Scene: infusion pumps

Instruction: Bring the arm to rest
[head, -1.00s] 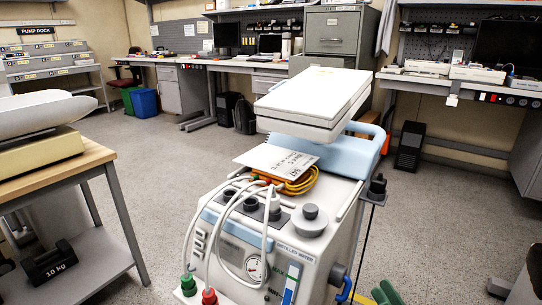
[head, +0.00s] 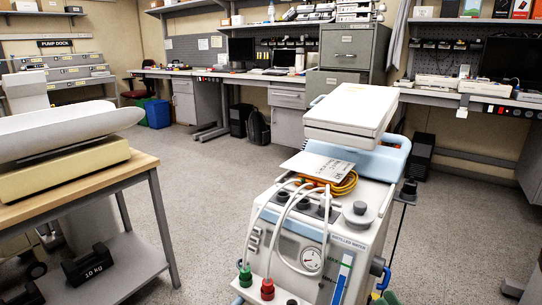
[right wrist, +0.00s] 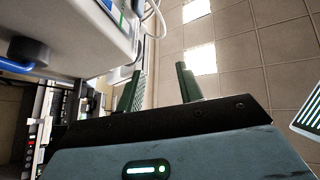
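My right gripper (head: 385,298) barely shows at the bottom edge of the head view, as dark green finger tips beside the white cart's lower right side. In the right wrist view, the two green fingers of my right gripper (right wrist: 159,69) stand apart with nothing between them. The gripper is open and empty. The side of a pale unit with a blue hose (right wrist: 28,52) is close by at the upper left of that view. My left gripper is in neither view.
A white medical cart (head: 290,245) with hoses, a gauge and a pale box on top (head: 350,110) stands ahead. A wooden-topped table (head: 100,185) with a scale (head: 70,150) is at the left. Workbenches line the back. Grey floor (head: 205,195) is clear between them.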

